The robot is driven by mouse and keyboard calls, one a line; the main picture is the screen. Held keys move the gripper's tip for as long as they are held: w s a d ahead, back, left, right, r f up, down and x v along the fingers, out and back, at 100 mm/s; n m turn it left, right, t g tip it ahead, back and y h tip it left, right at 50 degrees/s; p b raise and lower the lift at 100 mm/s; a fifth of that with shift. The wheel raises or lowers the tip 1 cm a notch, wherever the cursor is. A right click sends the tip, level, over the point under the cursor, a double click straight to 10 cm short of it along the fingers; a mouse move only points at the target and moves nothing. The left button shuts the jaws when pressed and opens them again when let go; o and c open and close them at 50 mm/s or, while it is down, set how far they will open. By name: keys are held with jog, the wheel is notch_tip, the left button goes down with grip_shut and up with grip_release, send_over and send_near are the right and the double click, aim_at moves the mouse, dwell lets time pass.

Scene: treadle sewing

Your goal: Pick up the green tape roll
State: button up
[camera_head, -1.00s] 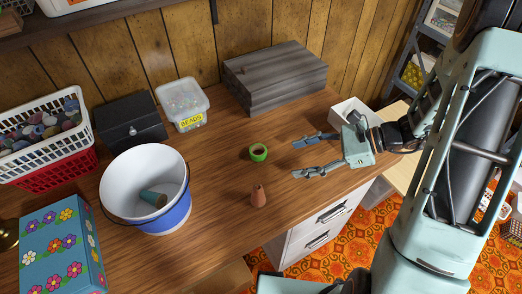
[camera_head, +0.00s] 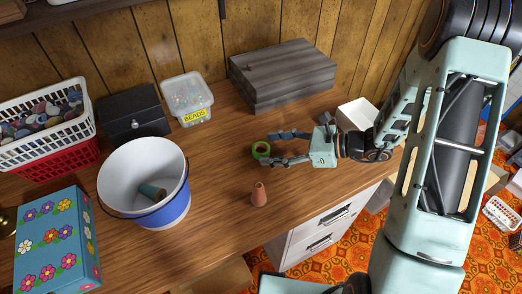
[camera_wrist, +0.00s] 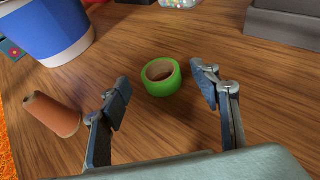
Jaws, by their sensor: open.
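The green tape roll (camera_head: 260,149) lies flat on the wooden desk in the head view, right at the tips of my gripper (camera_head: 268,148). Part of the roll is hidden by a finger in the head view.
A brown cone (camera_head: 258,194) stands close by; it also shows left of my fingers in the wrist view (camera_wrist: 52,114). A white and blue bucket (camera_head: 172,212), a beads tub (camera_head: 188,100) and a grey wooden box (camera_head: 282,76) stand around. The desk's middle is mostly clear.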

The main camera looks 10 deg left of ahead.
jog(key=shift+x, duration=0.9)
jog(key=shift+c, duration=0.3)
jog(key=c, duration=0.9)
jog(key=shift+d+r, duration=0.1)
jog(key=shift+r, duration=0.1)
